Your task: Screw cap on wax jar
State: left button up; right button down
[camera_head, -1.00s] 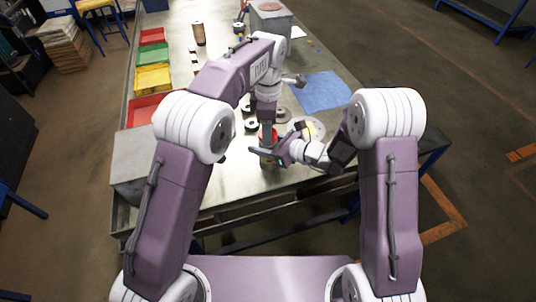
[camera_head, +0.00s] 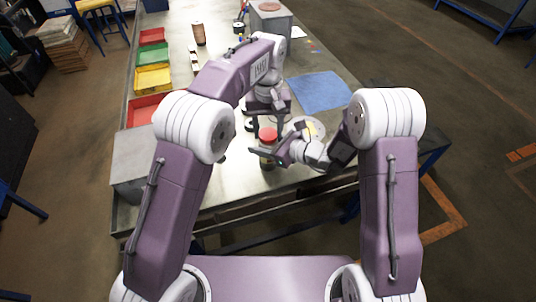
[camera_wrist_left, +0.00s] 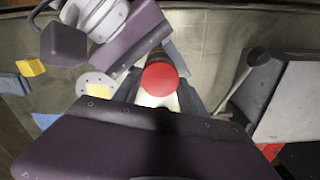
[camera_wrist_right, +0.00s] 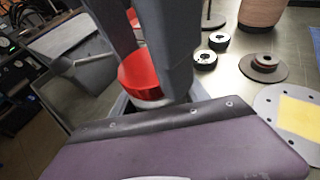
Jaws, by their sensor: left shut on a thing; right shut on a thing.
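The wax jar (camera_head: 267,163) stands upright near the table's front edge, with the red cap (camera_head: 268,134) on its mouth. The cap also shows from above in the left wrist view (camera_wrist_left: 159,78) and from the side in the right wrist view (camera_wrist_right: 140,73). My left gripper (camera_head: 268,122) points down from above, its fingers on either side of the cap, shut on it. My right gripper (camera_head: 268,153) comes in from the right, low beside the jar, and is shut on its body. The cap's thread is hidden.
Red, green and yellow bins (camera_head: 152,78) line the table's left side. A blue cloth (camera_head: 320,92) lies to the right. A pale disc with a yellow patch (camera_wrist_right: 296,112) and several dark discs (camera_wrist_right: 263,68) lie close by. A grey box (camera_head: 133,160) stands front left.

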pick_arm(q)
jog(key=o, duration=1.5)
jog(key=shift+o, duration=0.2)
jog(key=shift+r, duration=2.3)
jog(key=shift+c, duration=0.4)
